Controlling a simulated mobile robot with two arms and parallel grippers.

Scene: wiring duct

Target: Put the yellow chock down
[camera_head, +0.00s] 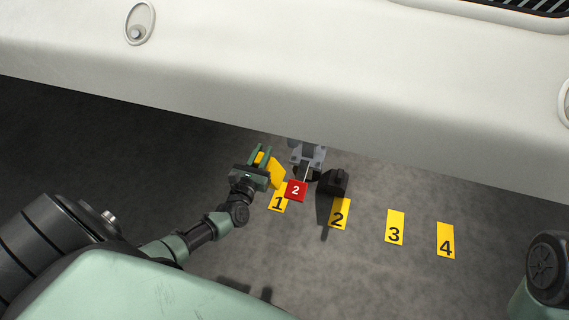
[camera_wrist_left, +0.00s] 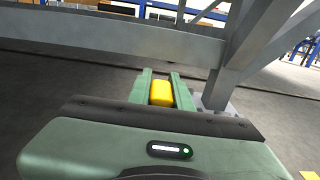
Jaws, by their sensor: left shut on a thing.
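The yellow chock (camera_head: 276,172) is held by my left gripper (camera_head: 263,156) under the edge of the large white body, to the left of a grey metal fitting. In the left wrist view the yellow chock (camera_wrist_left: 161,93) sits between the two green fingers of my left gripper (camera_wrist_left: 160,88), which are shut on it. Whether the chock touches the floor cannot be told. My right gripper does not show; only part of my right arm is at the lower right of the head view.
A grey fitting (camera_head: 307,156) hangs under the white body (camera_head: 300,70). A red tag marked 2 (camera_head: 296,190) and a black block (camera_head: 334,181) are close by. Yellow floor markers 1 (camera_head: 278,203), 2 (camera_head: 340,214), 3 (camera_head: 395,228) and 4 (camera_head: 446,240) lie in a row. Grey beams (camera_wrist_left: 245,45) rise beside the gripper.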

